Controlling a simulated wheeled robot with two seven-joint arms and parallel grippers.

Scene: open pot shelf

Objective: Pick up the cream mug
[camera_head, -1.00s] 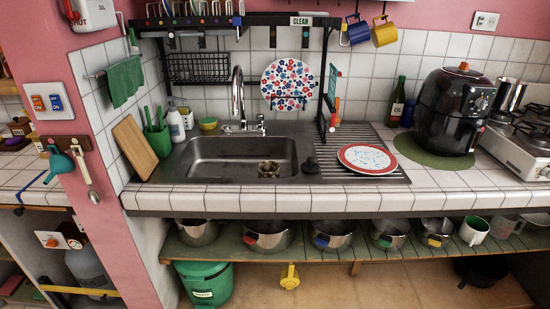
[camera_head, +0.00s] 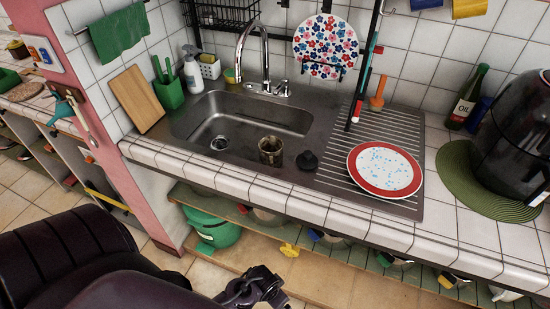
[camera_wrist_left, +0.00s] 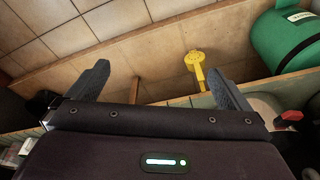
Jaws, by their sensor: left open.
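A pale mug with green on it (camera_head: 505,293), which looks like the cream mug, shows only in part at the lower right edge of the head view. It stands on the low shelf under the counter, and the countertop hides most of it. My left gripper (camera_head: 262,288) is low in front of the shelf, well to the left of that mug. In the left wrist view my left gripper (camera_wrist_left: 158,80) has its fingers wide apart with nothing between them. The mug does not show in the wrist view. My right gripper is not in view.
Several pots sit under the counter edge (camera_head: 330,212). A red-rimmed plate (camera_head: 384,170) lies on the drainer.

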